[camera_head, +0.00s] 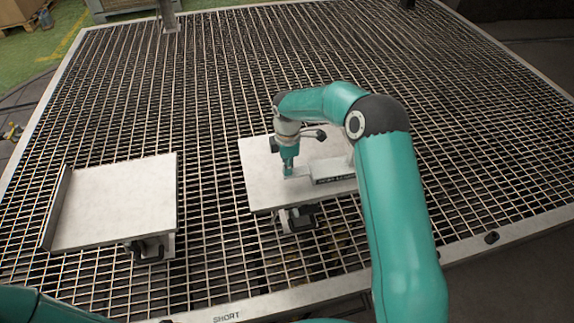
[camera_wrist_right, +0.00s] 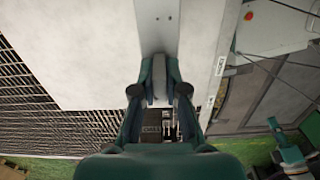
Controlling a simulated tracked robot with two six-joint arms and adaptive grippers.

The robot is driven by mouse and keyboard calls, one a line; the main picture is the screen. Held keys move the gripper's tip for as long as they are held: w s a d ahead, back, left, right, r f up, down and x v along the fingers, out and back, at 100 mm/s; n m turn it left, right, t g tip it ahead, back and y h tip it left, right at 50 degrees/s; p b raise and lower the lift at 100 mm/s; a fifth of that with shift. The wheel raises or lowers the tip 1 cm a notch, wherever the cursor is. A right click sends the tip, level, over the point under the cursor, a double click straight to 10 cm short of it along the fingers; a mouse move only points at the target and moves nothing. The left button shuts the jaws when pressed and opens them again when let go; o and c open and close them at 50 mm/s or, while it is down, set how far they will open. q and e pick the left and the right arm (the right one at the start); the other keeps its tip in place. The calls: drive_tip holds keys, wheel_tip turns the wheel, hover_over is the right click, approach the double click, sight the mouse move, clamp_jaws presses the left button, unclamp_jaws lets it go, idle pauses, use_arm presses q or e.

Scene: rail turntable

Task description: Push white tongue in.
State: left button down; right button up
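A pale tongue (camera_wrist_right: 158,30) runs down from the top edge of the right wrist view to my fingers and has two small dark holes. In the head view, a pale strip that looks like this tongue (camera_head: 301,171) lies beside a light block with a dark label, on the right-hand plate (camera_head: 262,188). My right gripper (camera_head: 287,172) points down at the strip's left end. In the right wrist view its fingertips (camera_wrist_right: 161,68) are close together, with something grey between them; I cannot tell whether they grip it. My left gripper is out of view.
A second light plate (camera_head: 118,205) with a raised left edge stands at the left. Both plates stand above a metal grating (camera_head: 215,70) with a pale frame. My right arm hides part of the right-hand plate. The grating at the back is mostly clear.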

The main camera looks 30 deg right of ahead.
sight(309, 169)
clamp_jaws()
drive_tip(key=d, duration=0.2)
drive_tip(key=s+d, duration=0.1)
drive_tip(key=d, duration=0.3)
drive_tip(key=shift+s+d+b, duration=0.2)
drive_tip(key=shift+s+b, duration=0.2)
drive_tip(key=o, duration=0.7)
unclamp_jaws()
wheel_tip(309, 169, up, 12)
drive_tip(key=shift+f, duration=0.1)
